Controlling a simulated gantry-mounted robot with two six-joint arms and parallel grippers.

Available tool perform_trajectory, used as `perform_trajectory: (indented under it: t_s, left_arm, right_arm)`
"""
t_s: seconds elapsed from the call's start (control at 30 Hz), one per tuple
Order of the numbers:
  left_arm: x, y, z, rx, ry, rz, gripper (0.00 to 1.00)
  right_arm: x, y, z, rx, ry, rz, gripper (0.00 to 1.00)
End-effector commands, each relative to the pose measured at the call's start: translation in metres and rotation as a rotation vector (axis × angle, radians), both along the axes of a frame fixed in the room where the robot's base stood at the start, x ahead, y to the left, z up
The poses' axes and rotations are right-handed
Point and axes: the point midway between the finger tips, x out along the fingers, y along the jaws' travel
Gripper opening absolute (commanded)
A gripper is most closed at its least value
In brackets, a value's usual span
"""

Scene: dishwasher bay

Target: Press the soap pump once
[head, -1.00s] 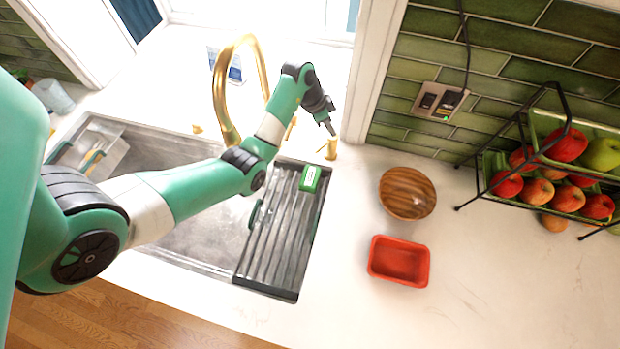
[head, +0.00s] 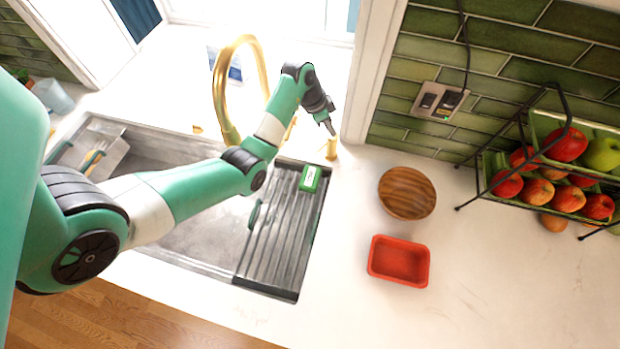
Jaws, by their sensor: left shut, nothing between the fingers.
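The soap pump (head: 332,149) is a small gold fixture on the white counter, just right of the sink's back right corner. My left gripper (head: 331,131) is shut and empty, pointing down with its fingertips right at the pump's top. I cannot tell whether the tips touch the pump or how far its head is pressed. My right gripper is not in view.
A gold faucet (head: 222,95) arches behind the sink (head: 190,262), left of my gripper. A green box (head: 310,179) lies on the ribbed drainboard. A wooden bowl (head: 407,193), a red tray (head: 399,261) and a fruit rack (head: 490,185) stand to the right.

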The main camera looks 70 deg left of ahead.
Motion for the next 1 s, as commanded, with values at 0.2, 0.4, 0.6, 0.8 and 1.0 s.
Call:
perform_trajectory:
  t_s: [0.2,0.4,0.6,0.8,1.0]
  left_arm:
    - [0.0,0.0,0.0,0.0,0.0,0.0,0.0]
    - [0.0,0.0,-0.006,0.0,0.0,0.0,0.0]
    - [0.0,0.0,-0.013,0.0,0.0,0.0,0.0]
    - [0.0,0.0,-0.02,0.0,0.0,0.0,0.0]
    - [0.0,0.0,-0.028,0.0,0.0,0.0,0.0]
  right_arm:
    - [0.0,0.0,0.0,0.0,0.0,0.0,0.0]
    - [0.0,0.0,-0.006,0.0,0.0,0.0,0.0]
    - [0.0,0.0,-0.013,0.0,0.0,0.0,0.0]
    - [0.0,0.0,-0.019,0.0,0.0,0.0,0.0]
    - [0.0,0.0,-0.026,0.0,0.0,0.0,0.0]
